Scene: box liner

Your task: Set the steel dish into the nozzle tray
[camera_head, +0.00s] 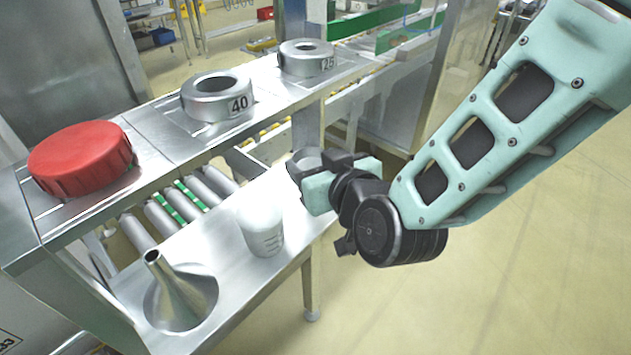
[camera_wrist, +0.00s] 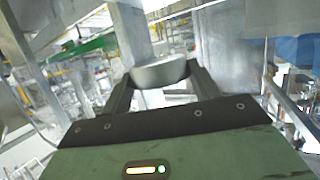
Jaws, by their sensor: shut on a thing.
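The steel dish (camera_head: 307,157) is a small, shallow, round metal dish. My gripper (camera_head: 303,174) is shut on it and holds it in the air, near the far right end of the lower steel shelf. In the wrist view the dish (camera_wrist: 163,73) sits between the two dark fingertips, one at each side. Nothing in view is clearly marked as the nozzle tray. A steel ring marked 40 (camera_head: 217,97) and a smaller one marked 25 (camera_head: 306,58) stand on square plates on the upper steel counter.
A large red cap (camera_head: 82,158) sits at the counter's left end. On the lower shelf (camera_head: 222,287) stand a metal funnel (camera_head: 180,298) and a whitish cup (camera_head: 262,228). Grey rollers (camera_head: 160,219) lie between counter and shelf. The floor at right is clear.

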